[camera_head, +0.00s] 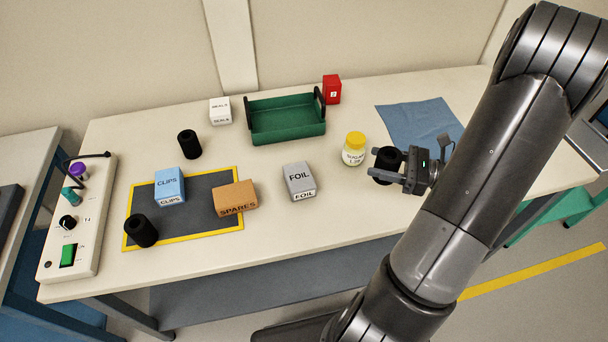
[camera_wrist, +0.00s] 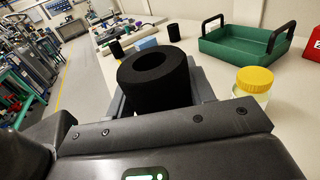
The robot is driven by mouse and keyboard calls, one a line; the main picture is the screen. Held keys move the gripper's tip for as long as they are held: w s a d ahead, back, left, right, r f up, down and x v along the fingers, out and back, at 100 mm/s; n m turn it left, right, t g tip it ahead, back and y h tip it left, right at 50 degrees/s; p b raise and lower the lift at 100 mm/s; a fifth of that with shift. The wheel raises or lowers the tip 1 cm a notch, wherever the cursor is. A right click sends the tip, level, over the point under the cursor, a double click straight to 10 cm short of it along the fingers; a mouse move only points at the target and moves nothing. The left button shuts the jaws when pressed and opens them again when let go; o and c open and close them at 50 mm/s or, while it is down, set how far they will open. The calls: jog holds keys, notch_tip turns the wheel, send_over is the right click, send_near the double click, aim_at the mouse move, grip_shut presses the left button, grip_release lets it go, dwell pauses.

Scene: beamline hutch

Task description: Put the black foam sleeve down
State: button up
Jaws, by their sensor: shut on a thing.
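My gripper (camera_head: 388,178) is shut on a black foam sleeve (camera_head: 389,157) at the right part of the table, near its front edge. In the wrist view the held sleeve (camera_wrist: 154,76) is upright between the fingers, its round hole facing up. I cannot tell whether its bottom touches the table (camera_head: 335,215). Two more black foam sleeves stand on the table: one (camera_head: 189,144) behind the blue box, the other (camera_head: 141,231) on the left front corner of the yellow-edged grey mat (camera_head: 205,222).
A yellow-lidded jar (camera_head: 354,149) stands just left of my gripper. A blue cloth (camera_head: 415,121) lies behind it. A green tray (camera_head: 288,122), a red box (camera_head: 332,90), a white box (camera_head: 220,111), a FOIL box (camera_head: 299,181), a CLIPS box (camera_head: 170,187) and a SPARES box (camera_head: 236,198) stand farther left.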

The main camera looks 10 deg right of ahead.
jog(key=w+a+r+n+g+y, duration=0.25)
jog(key=w+a+g, duration=0.3)
jog(key=a, duration=0.35)
send_over(295, 176)
jog(key=shift+n+t+h, duration=0.35)
notch_tip(295, 176, down, 6)
jog(key=shift+s+d+f, duration=0.1)
jog(key=shift+a+f, duration=0.2)
jog(key=shift+f, duration=1.95)
jog(key=o, duration=0.9)
jog(key=shift+f, duration=0.1)
jog(key=shift+o, duration=0.2)
